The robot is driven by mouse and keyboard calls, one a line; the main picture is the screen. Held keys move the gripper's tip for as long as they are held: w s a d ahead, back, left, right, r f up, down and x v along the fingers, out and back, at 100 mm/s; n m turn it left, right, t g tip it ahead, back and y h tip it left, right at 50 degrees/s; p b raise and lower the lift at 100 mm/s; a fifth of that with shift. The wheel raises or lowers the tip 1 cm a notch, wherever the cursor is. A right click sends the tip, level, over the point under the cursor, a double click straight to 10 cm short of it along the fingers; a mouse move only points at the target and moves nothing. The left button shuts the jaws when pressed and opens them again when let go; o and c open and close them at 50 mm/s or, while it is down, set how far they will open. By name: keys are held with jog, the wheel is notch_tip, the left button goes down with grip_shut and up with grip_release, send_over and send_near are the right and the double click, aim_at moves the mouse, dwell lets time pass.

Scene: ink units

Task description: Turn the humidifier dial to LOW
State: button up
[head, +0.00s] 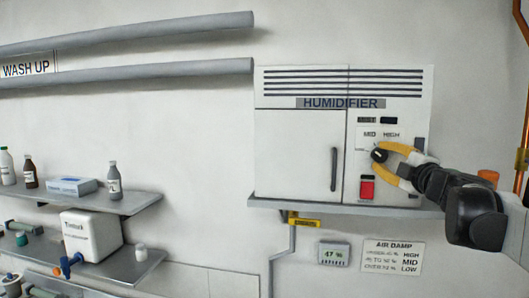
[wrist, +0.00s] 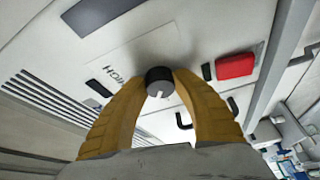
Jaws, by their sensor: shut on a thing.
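The humidifier (head: 300,150) is a white wall cabinet with a control panel on its right side. Its black dial (head: 379,155) sits below the printed words MID and HIGH. Small print left of the dial is too small to read. My gripper (head: 391,159) reaches in from the right, its yellow fingers shut on the dial from either side. The wrist view shows the black dial (wrist: 158,75) held between both fingertips, with a white pointer mark on it. I cannot tell surely which setting the mark faces. HIGH shows nearby in that view.
A red switch (head: 367,187) is just below the dial. A handle (head: 334,169) is on the cabinet door. A grey ledge (head: 300,206) runs beneath. A meter (head: 334,255) reads 47 %, beside an AIR DAMP sign (head: 393,257). Shelves with bottles (head: 114,180) are at left.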

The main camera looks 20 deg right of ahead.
jog(key=shift+r+n+g+p, duration=0.2)
jog(key=shift+n+g+p, duration=0.45)
jog(key=shift+n, duration=1.45)
jog(key=shift+g+y, duration=0.25)
jog(key=shift+y, duration=0.05)
jog(key=o, duration=1.2)
jog(key=shift+w+d, duration=0.1)
jog(key=s, duration=0.4)
jog(key=s+a, duration=0.1)
jog(key=s, duration=0.3)
jog(key=s+a, duration=0.1)
jog(key=s, duration=0.3)
jog(key=shift+r, duration=0.35)
jog(key=shift+w, duration=0.1)
